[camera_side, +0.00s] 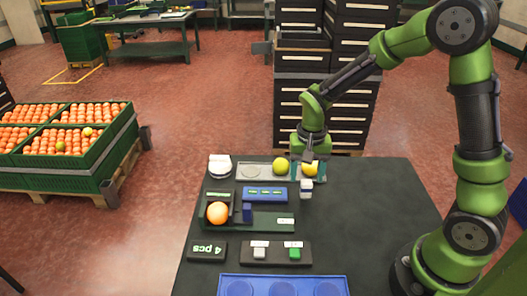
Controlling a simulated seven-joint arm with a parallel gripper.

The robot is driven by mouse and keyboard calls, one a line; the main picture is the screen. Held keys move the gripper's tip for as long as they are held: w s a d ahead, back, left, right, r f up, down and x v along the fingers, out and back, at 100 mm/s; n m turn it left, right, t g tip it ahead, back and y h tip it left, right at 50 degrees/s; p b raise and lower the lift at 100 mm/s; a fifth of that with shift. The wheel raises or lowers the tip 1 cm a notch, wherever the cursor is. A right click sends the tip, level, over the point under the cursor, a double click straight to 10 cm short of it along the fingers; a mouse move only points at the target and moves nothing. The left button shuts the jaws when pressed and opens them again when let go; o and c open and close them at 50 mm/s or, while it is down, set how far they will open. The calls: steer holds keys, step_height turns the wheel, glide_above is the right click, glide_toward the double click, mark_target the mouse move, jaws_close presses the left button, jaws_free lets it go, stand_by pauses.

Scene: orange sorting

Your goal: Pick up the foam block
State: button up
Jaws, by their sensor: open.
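My gripper (309,158) points down at the back right of the dark table. It is open. A yellow fruit (310,171) is directly below or between its fingers; I cannot tell whether they touch it. A small white block with a dark band (306,188) stands just in front of the gripper. A small dark blue block (247,212) stands in the green tray (270,222), to the left of the gripper and nearer the camera. No label shows which of these is the foam block.
The green tray also holds an orange (218,212). A second yellow fruit (281,166) and a white round item (220,165) are along the back. A blue tray (266,195), a button panel (276,254), a "4 pcs" display (207,250) and a blue holder (283,284) occupy the table. Its right side is clear.

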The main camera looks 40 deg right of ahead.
mark_target(307, 182)
steer(key=f, duration=0.5)
steer(key=shift+s+f, duration=0.15)
steer(key=shift+s, duration=0.05)
steer(key=c, duration=1.1)
steer(key=shift+o, duration=0.2)
step_height(307, 182, up, 10)
steer(key=shift+r, duration=0.1)
